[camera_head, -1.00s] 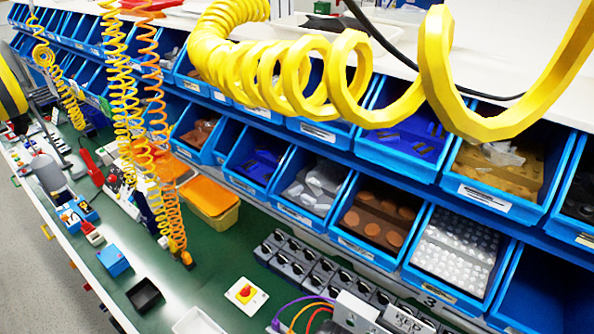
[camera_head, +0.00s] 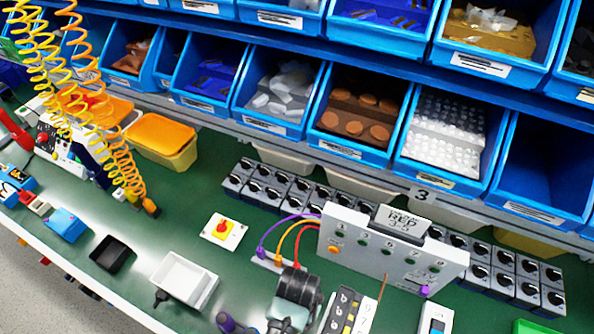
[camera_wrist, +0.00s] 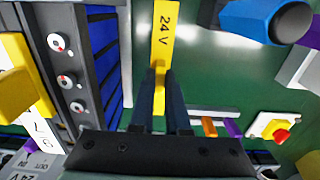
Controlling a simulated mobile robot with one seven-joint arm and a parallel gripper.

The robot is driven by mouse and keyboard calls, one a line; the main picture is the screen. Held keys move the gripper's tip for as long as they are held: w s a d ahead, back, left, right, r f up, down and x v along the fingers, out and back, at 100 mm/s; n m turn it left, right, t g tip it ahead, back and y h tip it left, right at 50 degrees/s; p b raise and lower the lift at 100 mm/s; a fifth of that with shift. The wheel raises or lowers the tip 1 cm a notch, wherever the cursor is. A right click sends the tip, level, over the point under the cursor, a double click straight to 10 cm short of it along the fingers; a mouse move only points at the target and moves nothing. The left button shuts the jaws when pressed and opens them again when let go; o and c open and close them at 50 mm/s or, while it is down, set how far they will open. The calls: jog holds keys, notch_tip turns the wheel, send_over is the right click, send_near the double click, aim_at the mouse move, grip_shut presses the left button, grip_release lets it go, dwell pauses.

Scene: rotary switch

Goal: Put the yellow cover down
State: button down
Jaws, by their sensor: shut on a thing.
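The yellow cover (camera_wrist: 163,32) is a narrow strip marked "24 V" in the wrist view. My gripper (camera_wrist: 161,75) is shut on its near part, and the cover reaches out past the dark fingertips. Green bench top shows behind it, but I cannot tell its height above the surface. The part between the fingers is partly hidden. I cannot make out my gripper or the held cover in the head view.
A dark panel with round white knobs (camera_wrist: 65,80) and a yellow block (camera_wrist: 14,93) lie left in the wrist view. A blue part (camera_wrist: 262,20) is upper right. The red-knobbed switch box (camera_head: 223,231) and white tray (camera_head: 184,279) stand on the green bench.

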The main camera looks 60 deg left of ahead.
jog(key=shift+f, duration=1.9)
jog(key=shift+f, duration=0.15)
jog(key=c, duration=0.9)
grip_release()
notch_tip(320, 180, up, 12)
jog(key=shift+r, duration=0.2)
